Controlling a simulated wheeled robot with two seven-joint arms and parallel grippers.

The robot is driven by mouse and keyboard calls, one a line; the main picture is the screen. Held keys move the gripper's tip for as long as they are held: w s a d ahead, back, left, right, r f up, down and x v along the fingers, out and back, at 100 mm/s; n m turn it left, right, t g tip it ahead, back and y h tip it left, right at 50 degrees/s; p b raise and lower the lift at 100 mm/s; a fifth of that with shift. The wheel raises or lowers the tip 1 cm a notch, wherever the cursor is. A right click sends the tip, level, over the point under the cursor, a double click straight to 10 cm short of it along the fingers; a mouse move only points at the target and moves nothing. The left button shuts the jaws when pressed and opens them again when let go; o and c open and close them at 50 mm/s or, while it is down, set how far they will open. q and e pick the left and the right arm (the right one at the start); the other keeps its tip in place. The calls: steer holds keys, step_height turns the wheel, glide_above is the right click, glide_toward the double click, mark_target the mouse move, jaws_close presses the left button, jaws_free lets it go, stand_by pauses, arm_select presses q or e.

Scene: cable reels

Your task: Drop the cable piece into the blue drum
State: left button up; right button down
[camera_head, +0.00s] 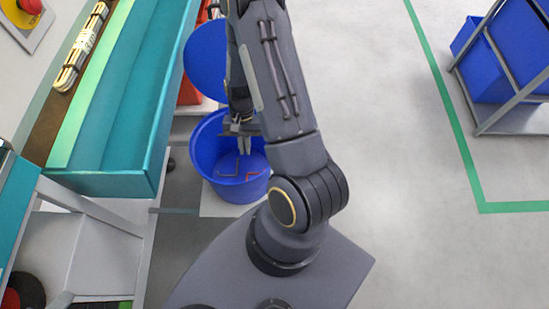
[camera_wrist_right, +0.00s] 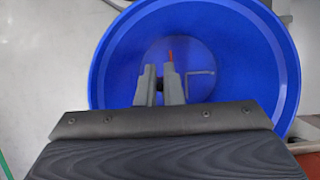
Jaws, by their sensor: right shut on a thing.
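The blue drum (camera_head: 232,190) stands open on the floor at the middle of the head view. It fills most of the right wrist view (camera_wrist_right: 285,60). My right gripper (camera_head: 240,132) points down over the drum's opening, inside the outline of its rim in the wrist view (camera_wrist_right: 160,78). Its fingers are shut on a small dark piece (camera_wrist_right: 159,86), which I take to be the cable piece; it is mostly hidden between them. My left gripper is not in view.
Inside the drum lie a red bent piece (camera_head: 252,177) and a grey bent piece (camera_wrist_right: 205,74). A round blue lid-like disc (camera_head: 206,60) is behind the drum. A teal bench (camera_head: 120,120) with a cable bundle (camera_head: 80,52) is left. Blue bins (camera_head: 487,75) stand on a rack at right.

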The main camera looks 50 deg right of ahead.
steer(key=shift+f, duration=0.45)
steer(key=c, duration=1.5)
jaws_free()
steer(key=shift+r, duration=0.1)
steer(key=p+v, duration=0.1)
steer(key=v, duration=0.6)
steer(key=shift+w+d+r, duration=0.1)
steer(key=shift+r, duration=0.2)
